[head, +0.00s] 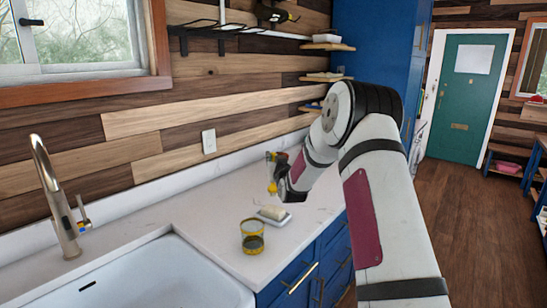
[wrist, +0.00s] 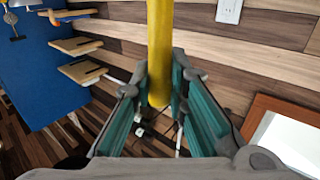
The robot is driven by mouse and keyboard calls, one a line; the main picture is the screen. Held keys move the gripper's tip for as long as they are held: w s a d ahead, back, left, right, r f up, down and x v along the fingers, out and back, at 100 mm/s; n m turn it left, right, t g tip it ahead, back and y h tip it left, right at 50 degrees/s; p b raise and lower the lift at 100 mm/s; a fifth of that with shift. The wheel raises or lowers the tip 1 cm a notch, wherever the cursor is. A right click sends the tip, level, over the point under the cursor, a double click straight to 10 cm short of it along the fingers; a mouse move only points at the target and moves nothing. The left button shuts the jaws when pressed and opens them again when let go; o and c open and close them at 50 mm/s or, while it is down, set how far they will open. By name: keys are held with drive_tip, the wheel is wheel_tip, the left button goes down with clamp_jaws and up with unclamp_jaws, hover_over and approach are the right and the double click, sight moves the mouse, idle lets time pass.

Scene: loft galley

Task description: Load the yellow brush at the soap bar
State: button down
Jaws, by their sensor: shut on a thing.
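My gripper (head: 279,184) is shut on the yellow brush (wrist: 160,45), whose round handle stands between the two fingers in the wrist view. In the head view the brush (head: 272,187) is small and partly hidden by the gripper, and its bristles are not clear. The pale soap bar (head: 272,212) lies on a small white dish (head: 284,221) on the counter. My gripper and the brush are above the counter, just above and behind the soap bar in the picture, apart from it.
The white sink (head: 150,280) and tall faucet (head: 55,200) are at the left. Wall shelves (head: 325,78) and a blue cabinet (head: 375,50) are behind. The counter between faucet and soap is clear.

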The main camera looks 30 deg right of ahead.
drive_tip(key=b, duration=0.1)
hover_over(273, 188)
drive_tip(key=shift+w+d+f, duration=0.1)
drive_tip(key=shift+w+f, duration=0.05)
drive_tip(key=shift+f, duration=1)
drive_tip(key=shift+w+d+f, duration=0.1)
drive_tip(key=shift+w+f, duration=0.05)
drive_tip(key=shift+f, duration=1.55)
drive_tip(key=shift+r+p, duration=0.65)
drive_tip(key=shift+r, duration=2.9)
